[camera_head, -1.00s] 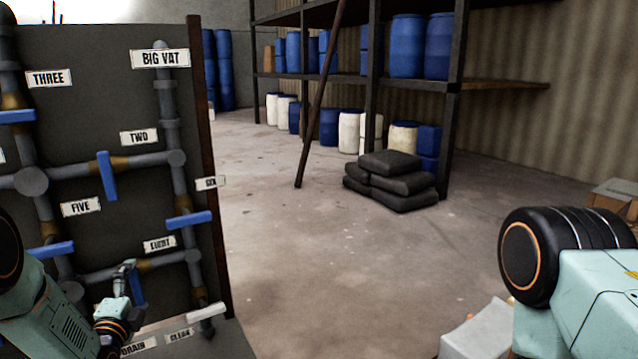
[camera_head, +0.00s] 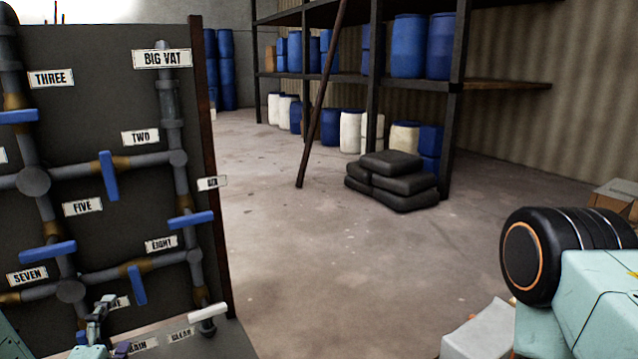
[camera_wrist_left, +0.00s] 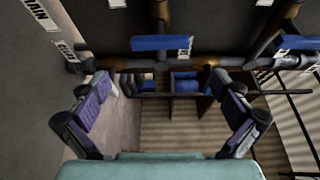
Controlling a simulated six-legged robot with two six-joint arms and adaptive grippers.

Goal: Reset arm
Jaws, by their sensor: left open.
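My left gripper (camera_head: 100,318) shows at the lower left of the head view, low in front of the pipe panel (camera_head: 110,225). In the left wrist view the two fingers of my left gripper (camera_wrist_left: 165,108) stand wide apart with nothing between them. Beyond them are grey pipes and a blue valve handle (camera_wrist_left: 160,43). My right arm shows at the lower right of the head view, but its gripper is out of view.
The panel carries grey pipes, several blue handles (camera_head: 137,285) and labels such as BIG VAT (camera_head: 162,58). Black sacks (camera_head: 392,180) lie stacked by a rack (camera_head: 455,100) of blue and white barrels. A pole (camera_head: 318,110) leans there. The floor between is clear.

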